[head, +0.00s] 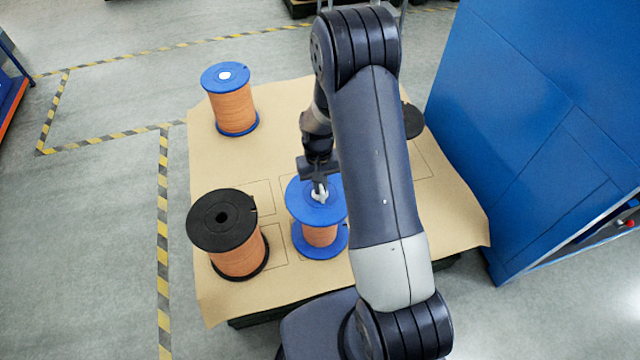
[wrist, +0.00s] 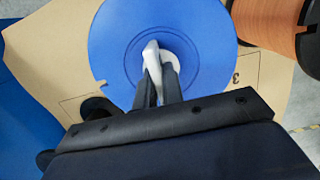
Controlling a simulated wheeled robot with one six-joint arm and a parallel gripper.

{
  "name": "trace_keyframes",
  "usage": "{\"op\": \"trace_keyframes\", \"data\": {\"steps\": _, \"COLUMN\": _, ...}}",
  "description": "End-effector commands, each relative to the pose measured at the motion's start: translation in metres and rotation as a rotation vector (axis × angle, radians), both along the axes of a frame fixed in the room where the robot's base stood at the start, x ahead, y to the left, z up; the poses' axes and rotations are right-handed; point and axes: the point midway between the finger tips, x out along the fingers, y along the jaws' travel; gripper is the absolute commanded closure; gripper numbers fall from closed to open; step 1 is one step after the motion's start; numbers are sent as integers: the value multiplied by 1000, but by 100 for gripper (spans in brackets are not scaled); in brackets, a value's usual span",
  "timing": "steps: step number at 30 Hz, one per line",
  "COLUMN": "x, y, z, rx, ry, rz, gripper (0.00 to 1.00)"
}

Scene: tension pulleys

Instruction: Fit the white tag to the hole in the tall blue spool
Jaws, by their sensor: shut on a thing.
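My gripper (head: 320,184) points down over the near blue spool (head: 318,236), which has orange winding between blue flanges. It is shut on the white tag (head: 319,197), at the middle of that spool's top flange. In the wrist view the fingers (wrist: 160,80) hold the upright part of the tag (wrist: 152,56), with a pale round area (wrist: 170,66) beside it over the flange's centre. The hole is hidden, and I cannot tell how deep the tag sits. A taller-looking blue spool (head: 234,108) stands at the back left, with a white round piece (head: 225,75) at its top centre.
A black-flanged spool (head: 236,252) with orange winding stands close left of the near blue spool. Another black spool (head: 413,122) is partly hidden behind my arm. All stand on a cardboard-topped surface (head: 275,105) with drawn outlines. A blue cabinet (head: 540,120) stands at the right.

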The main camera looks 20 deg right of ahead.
Motion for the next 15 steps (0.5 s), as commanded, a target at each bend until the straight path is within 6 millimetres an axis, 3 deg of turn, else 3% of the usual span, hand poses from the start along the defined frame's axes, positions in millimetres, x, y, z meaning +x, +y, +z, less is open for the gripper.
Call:
{"op": "trace_keyframes", "data": {"steps": 9, "x": -1, "y": 0, "z": -1, "rx": 0, "ry": 1, "rz": 0, "gripper": 100}}
{"op": "trace_keyframes", "data": {"steps": 10, "x": -1, "y": 0, "z": -1, "rx": 0, "ry": 1, "rz": 0, "gripper": 91}}
{"op": "trace_keyframes", "data": {"steps": 15, "x": 0, "y": 0, "z": -1, "rx": 0, "ry": 1, "rz": 0, "gripper": 77}}
